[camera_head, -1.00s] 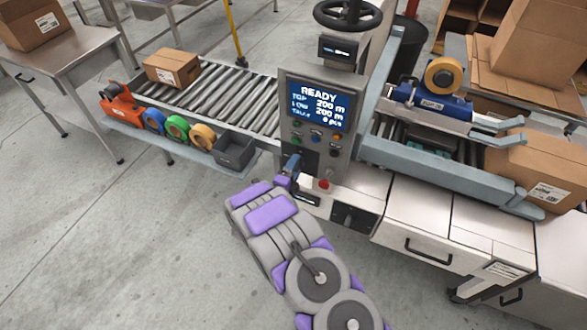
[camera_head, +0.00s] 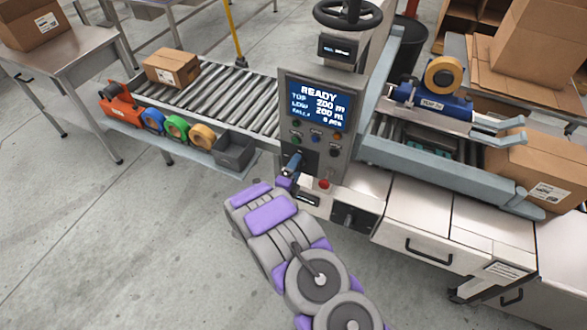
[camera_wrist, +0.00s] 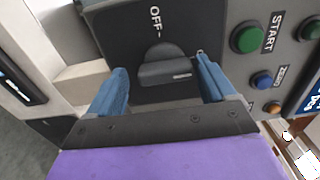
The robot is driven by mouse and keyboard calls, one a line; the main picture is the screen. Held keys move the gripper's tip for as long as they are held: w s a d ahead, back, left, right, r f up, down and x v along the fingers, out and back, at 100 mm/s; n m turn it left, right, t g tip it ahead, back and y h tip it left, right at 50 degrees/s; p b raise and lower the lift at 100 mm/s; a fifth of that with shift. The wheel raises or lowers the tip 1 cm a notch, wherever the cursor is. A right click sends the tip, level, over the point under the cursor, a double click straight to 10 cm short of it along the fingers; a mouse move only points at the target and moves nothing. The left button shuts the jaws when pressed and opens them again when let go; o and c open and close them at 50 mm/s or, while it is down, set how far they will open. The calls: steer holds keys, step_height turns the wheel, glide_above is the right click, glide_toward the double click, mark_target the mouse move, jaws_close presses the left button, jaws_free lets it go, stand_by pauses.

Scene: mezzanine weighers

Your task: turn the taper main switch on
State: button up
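The main switch (camera_wrist: 165,68) is a dark rotary knob on a black plate in the wrist view. The word OFF with a dash is printed above it in that picture. My gripper (camera_wrist: 163,80) is open, with one blue finger on each side of the knob. The right finger is close to the knob's edge; whether either touches is unclear. In the head view my gripper (camera_head: 291,163) is at the lower left of the control panel (camera_head: 342,150), where it hides the switch. The panel's screen (camera_head: 319,103) is lit and reads READY.
A green START button (camera_wrist: 247,38) and a blue button (camera_wrist: 262,80) sit right of the switch in the wrist view. A red button (camera_head: 324,185) is on the ledge below the panel. A grey bin (camera_head: 234,151) and tape rolls (camera_head: 177,127) stand to the left.

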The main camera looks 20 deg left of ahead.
steer(key=shift+r, duration=0.15)
steer(key=s, duration=0.5)
steer(key=s+a+p, duration=0.1)
steer(key=s, duration=1.1)
steer(key=shift+s+a+p, duration=0.15)
steer(key=shift+a+p, duration=0.1)
steer(key=shift+p, duration=0.05)
